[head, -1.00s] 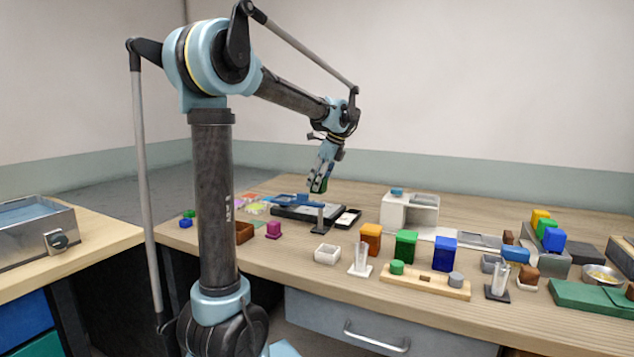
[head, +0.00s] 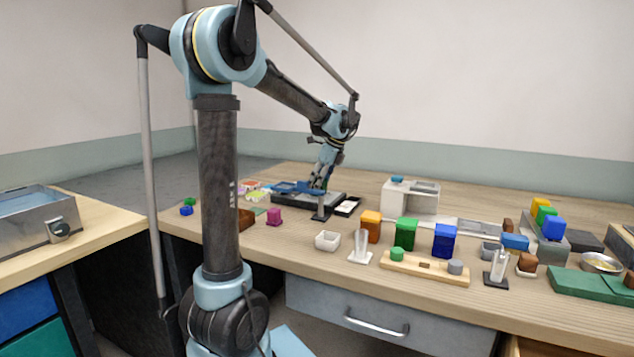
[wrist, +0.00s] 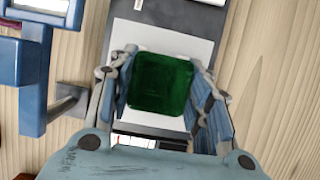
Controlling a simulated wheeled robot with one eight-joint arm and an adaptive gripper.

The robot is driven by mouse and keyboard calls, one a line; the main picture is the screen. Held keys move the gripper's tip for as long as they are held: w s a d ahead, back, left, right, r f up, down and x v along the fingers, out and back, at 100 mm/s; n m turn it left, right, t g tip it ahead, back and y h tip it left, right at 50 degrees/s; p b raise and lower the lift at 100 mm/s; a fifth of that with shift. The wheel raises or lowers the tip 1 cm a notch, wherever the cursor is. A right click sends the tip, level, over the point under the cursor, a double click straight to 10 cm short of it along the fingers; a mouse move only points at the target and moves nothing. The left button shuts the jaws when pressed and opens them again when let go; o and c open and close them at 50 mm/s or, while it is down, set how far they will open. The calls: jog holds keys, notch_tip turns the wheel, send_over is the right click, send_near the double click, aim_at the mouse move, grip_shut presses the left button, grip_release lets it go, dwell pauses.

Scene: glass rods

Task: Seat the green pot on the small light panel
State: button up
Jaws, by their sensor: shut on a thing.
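The green pot (wrist: 162,82) is a dark green, square-topped block in the wrist view, with my gripper (wrist: 165,90) shut on its left and right sides. Under it lies a flat pale plate with a white area (wrist: 150,36), which looks like the small light panel. The pot covers the middle of the white area. I cannot tell whether its base touches the panel.
The blue fixture's arm and grey post stand close left of my gripper in the wrist view (wrist: 33,80). A white machine (head: 410,203) stands further right. Coloured blocks, holders and a wooden rack (head: 425,270) fill the front.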

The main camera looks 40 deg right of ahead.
jog(key=o, duration=1.2)
jog(key=v, duration=1.2)
jog(key=shift+s+f, duration=0.1)
